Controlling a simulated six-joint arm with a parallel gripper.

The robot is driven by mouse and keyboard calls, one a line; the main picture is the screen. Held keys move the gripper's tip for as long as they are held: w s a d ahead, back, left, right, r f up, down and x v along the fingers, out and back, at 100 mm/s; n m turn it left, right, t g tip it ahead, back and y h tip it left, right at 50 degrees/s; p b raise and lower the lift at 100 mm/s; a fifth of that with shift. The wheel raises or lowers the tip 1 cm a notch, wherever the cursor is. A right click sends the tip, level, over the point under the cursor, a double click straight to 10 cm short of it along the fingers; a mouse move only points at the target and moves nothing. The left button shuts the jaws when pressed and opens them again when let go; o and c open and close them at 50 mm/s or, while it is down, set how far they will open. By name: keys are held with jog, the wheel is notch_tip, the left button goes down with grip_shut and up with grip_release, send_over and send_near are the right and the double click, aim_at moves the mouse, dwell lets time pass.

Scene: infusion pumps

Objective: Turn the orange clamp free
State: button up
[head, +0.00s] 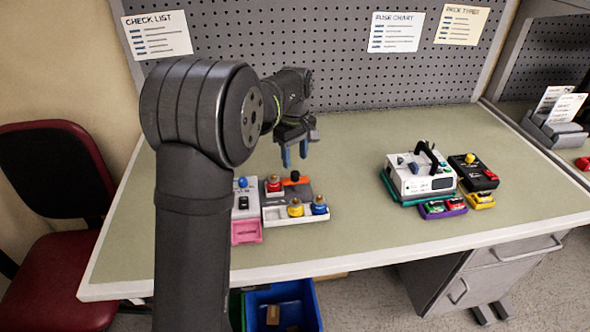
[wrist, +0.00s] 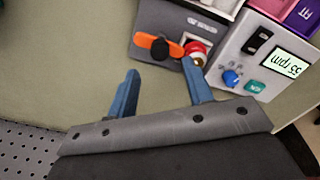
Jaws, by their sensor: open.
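The orange clamp (wrist: 157,44) is a flat bar with a dark round knob at its middle, on a grey plate (wrist: 170,14). In the head view the orange clamp (head: 292,181) lies at the back of the grey and white unit, left of the table's centre. My gripper (wrist: 162,84) is open, its two blue fingers apart with nothing between them. In the wrist view the clamp is beyond the fingertips, not touching them. In the head view my gripper (head: 294,160) hangs above and behind the clamp, fingers pointing down.
A red-topped knob (wrist: 196,50) stands close beside the clamp, near one finger. A white pump (wrist: 262,50) with a screen and a blue knob is next to it. Yellow (head: 295,207) and blue (head: 319,204) knobs stand in front. A white device (head: 420,175) is at right; table between is clear.

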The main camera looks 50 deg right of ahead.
aim_at(295, 173)
jog(key=shift+f, duration=2.75)
jog(key=c, duration=1)
